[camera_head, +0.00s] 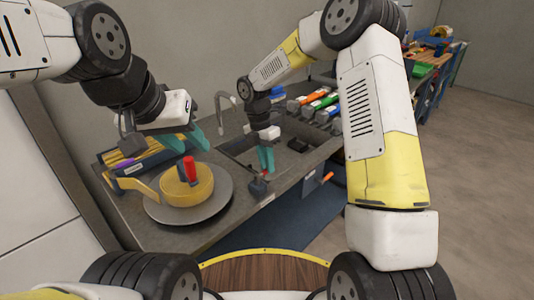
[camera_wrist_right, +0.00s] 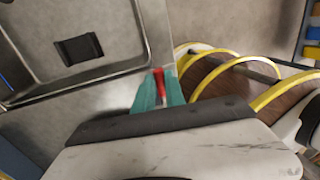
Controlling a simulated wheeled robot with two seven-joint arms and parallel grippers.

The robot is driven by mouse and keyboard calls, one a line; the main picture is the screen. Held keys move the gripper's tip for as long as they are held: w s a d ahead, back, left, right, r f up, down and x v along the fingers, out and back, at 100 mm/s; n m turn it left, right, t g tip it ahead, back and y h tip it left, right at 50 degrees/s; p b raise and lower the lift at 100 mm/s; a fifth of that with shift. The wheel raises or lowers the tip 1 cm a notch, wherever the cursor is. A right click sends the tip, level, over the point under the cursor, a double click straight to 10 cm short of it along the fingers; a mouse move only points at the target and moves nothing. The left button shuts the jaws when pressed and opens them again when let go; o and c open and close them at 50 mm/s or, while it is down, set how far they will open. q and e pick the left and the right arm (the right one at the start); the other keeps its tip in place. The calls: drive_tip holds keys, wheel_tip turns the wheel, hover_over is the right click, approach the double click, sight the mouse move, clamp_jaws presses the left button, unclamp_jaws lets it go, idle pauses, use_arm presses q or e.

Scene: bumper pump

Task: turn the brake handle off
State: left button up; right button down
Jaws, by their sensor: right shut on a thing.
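A small red handle, which looks like the brake handle, rises from a dark base (camera_head: 258,188) at the counter's front edge, beside the sink. My right gripper (camera_head: 267,160) comes down over it from above. In the right wrist view the red handle (camera_wrist_right: 158,83) sits between the teal fingers of my right gripper (camera_wrist_right: 158,93), which are shut on it. The fingers hide part of the handle. My left gripper (camera_head: 187,140) is open and empty. It hangs above a yellow wheel (camera_head: 180,190) with an upright red knob (camera_head: 190,168).
The wheel stands on a grey round plate (camera_head: 160,215) at the left of the counter. A sink (camera_head: 285,155) with a faucet (camera_head: 222,105) lies behind the right gripper. Several coloured-handled tools (camera_head: 320,103) stand beyond it. A wooden surface with yellow edging (camera_head: 265,272) is in front.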

idle(0.3)
drive_tip(key=c, duration=1.4)
unclamp_jaws()
drive_tip(key=r, duration=0.5)
drive_tip(key=w+a+r, duration=0.1)
drive_tip(key=r, duration=0.1)
drive_tip(key=shift+w+a+r, duration=0.1)
drive_tip(key=shift+r, duration=0.2)
